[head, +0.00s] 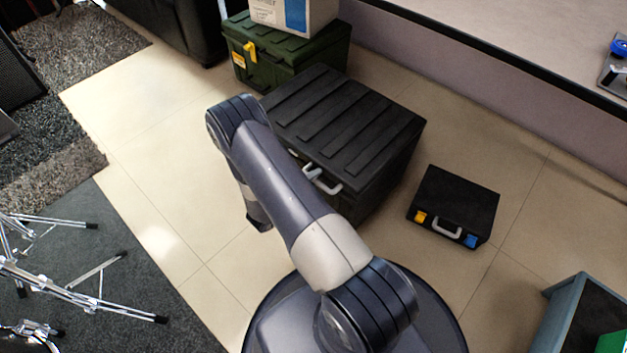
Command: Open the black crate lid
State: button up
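The large black crate (390,150) stands on the tiled floor in the upper middle of the head view. Its ribbed lid (345,113) lies flat and looks closed. A pale handle or latch (322,180) shows on its front side, partly hidden by my arm. My arm crosses in front of the crate's left front. The dark end of my arm, where my gripper (259,217) seems to be, shows low at the left of the arm, in front of the crate and apart from the lid. Its fingers cannot be made out.
A green crate (290,58) with a white box (293,15) on top stands behind. A small black case (455,205) lies to the right. Chrome stands (75,270) are at left on a dark mat. Tiled floor (140,150) left of the crate is clear.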

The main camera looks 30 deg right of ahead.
grip_shut()
dwell(0.4)
